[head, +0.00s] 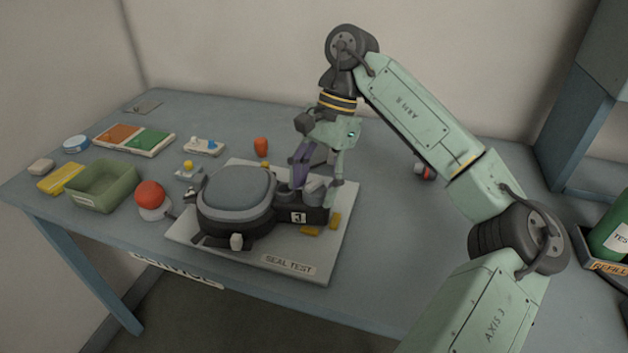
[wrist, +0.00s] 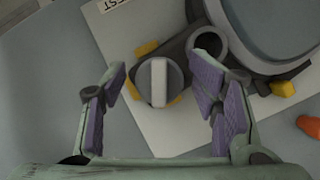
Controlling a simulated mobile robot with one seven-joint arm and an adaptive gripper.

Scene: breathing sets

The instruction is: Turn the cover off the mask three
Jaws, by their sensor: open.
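The mask marked 3 (head: 237,190), dark with a grey front, lies on the pale SEAL TEST board (head: 240,262). It also shows in the wrist view (wrist: 262,68). At its side is a round grey cover (wrist: 174,91) with a pale raised bar across it; the cover also shows in the head view (head: 315,190), partly behind my fingers. An open round port (wrist: 208,46) is beside it. My gripper (head: 318,176) is open above the cover. In the wrist view, its purple-padded fingers (wrist: 160,78) are on either side of the cover, apart from it.
Yellow blocks (head: 335,221) are around the mask on the board. Left are a green bin (head: 103,187), a red ball on a white base (head: 150,194) and a red-green tray (head: 134,154). A small red-and-white item (head: 424,171) is at right.

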